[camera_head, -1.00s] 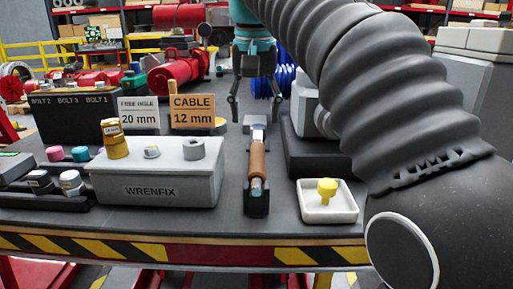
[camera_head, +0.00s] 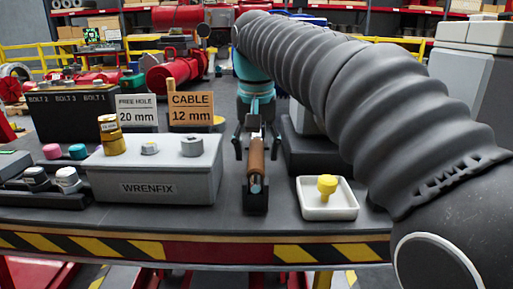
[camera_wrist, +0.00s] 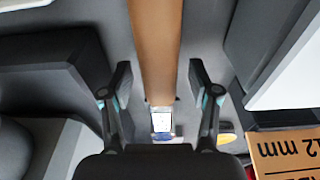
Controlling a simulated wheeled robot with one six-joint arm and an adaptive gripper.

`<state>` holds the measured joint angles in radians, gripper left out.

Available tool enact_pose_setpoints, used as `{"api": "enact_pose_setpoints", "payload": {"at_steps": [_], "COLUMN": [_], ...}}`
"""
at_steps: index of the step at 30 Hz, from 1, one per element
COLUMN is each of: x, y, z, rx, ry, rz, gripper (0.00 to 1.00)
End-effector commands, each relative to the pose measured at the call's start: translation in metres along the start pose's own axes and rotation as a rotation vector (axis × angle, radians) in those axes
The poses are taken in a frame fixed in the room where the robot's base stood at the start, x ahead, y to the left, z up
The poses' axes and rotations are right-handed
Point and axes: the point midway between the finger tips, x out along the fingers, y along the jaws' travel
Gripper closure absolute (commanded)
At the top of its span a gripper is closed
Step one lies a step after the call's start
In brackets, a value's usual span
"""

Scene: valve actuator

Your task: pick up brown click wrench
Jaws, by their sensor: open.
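The click wrench has a brown handle (camera_head: 256,156) and lies lengthwise in a small black holder (camera_head: 255,200) on the bench. In the wrist view its brown handle (camera_wrist: 156,45) runs between my fingers, with a pale metal part (camera_wrist: 161,121) nearer the palm. My gripper (camera_head: 256,150) is open at the wrench's far part, one finger on each side. In the wrist view, both fingertips (camera_wrist: 160,75) stand apart from the handle with a gap on each side. The wrench's far end is hidden behind my gripper in the head view.
A grey WRENFIX block (camera_head: 155,175) stands left of the wrench. A white tray (camera_head: 345,212) with a yellow knob (camera_head: 327,186) lies to the right, near a dark box (camera_head: 308,155). The CABLE 12 mm sign (camera_head: 192,108) stands behind, left of my gripper.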

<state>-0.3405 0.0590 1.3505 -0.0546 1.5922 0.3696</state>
Motion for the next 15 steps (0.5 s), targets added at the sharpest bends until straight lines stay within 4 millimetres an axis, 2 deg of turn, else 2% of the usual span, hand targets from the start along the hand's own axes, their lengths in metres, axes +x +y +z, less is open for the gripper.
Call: {"api": "enact_pose_setpoints", "payload": {"at_steps": [4,5,9,12,15], "x": [-0.0005,-0.0005,-0.0005,-0.0005,-0.0014], "y": [0.0000,0.0000,0.0000,0.0000,0.0000], "z": [0.0000,0.0000,0.0000,0.0000,-0.0001], "rx": [0.000,0.000,0.000,0.000,0.000], "ry": [0.000,0.000,0.000,0.000,0.002], "rz": [0.000,0.000,0.000,0.000,0.000], "gripper": [0.39,0.44,0.79,1.00,1.00]}}
